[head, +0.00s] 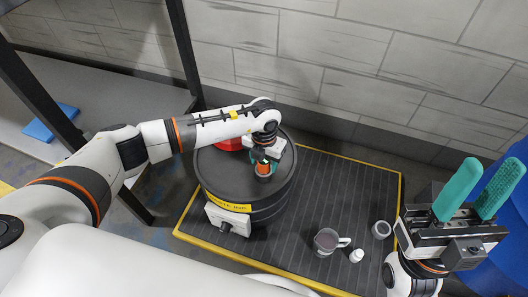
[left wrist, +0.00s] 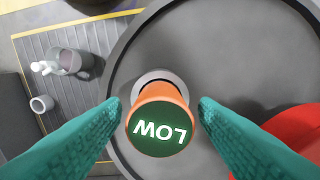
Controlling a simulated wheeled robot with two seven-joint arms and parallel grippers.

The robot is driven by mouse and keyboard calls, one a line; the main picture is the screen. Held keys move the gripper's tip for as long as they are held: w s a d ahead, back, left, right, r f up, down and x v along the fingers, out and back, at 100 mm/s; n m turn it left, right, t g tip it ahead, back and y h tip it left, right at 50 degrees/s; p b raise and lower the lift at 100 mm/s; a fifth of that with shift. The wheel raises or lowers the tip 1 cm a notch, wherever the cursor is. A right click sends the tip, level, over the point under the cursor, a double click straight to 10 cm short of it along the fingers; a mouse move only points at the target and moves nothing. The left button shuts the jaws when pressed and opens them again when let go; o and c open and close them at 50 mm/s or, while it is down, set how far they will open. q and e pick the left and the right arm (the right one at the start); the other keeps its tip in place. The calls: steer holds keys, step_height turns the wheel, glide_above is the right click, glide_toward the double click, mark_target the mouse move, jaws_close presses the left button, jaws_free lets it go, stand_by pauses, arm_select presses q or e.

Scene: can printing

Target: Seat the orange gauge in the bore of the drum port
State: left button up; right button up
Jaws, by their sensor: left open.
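The orange gauge (left wrist: 162,118) has a dark green face marked LOW, upside down in the left wrist view. It stands at the light grey ring of the drum port (left wrist: 158,77), on top of the black drum (head: 245,200). The gauge hides most of the bore, so I cannot tell how deep it sits. In the head view the gauge (head: 263,170) shows just below my left gripper (head: 264,160). The left gripper's teal fingers are open on either side of the gauge, with gaps showing. My right gripper (head: 478,188) is open and empty at the far right, fingers pointing up.
A red object (head: 229,144) lies on the drum top beside the port. A dark mug (head: 325,241), a small white item (head: 357,255) and a grey cup (head: 381,230) stand on the yellow-edged mat (head: 345,190). A blue drum (head: 512,225) is at the right.

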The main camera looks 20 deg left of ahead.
arm_select(q)
step_height(320, 180, up, 6)
steer(key=shift+f+p, duration=0.25)
steer(key=shift+p, duration=0.75)
step_height(320, 180, up, 7)
steer(key=p, duration=0.2)
steer(key=shift+f, duration=0.15)
arm_select(e)
steer(key=w+a+f+g+h, duration=0.1)
steer(key=w+f+g+h, duration=0.2)
steer(key=w+f+g, duration=0.6)
steer(key=shift+w+a+f+g+h, duration=0.15)
steer(key=shift+w+f+g+h, duration=0.2)
steer(key=shift+w+g, duration=0.9)
